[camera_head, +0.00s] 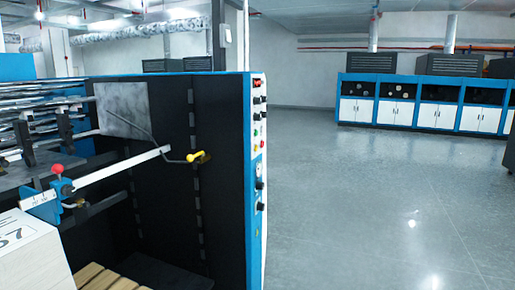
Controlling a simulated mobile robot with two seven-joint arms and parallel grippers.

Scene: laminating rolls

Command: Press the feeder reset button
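A tall machine (225,180) with dark side panels and a blue and white edge stands left of centre. Its narrow control panel (258,140) faces right and is seen at a steep angle. The panel carries a red display or button near the top, several black knobs, small red, green and yellow buttons, and round gauges lower down. I cannot tell which of these is the feeder reset button. Neither of my grippers is in view.
A white bar (120,168), a red knob (57,169) and a yellow-handled lever (196,157) stick out on the machine's left side. A white box (32,255) and wooden slats (105,278) are at lower left. Grey floor (390,200) is clear to the right, before blue cabinets (425,103).

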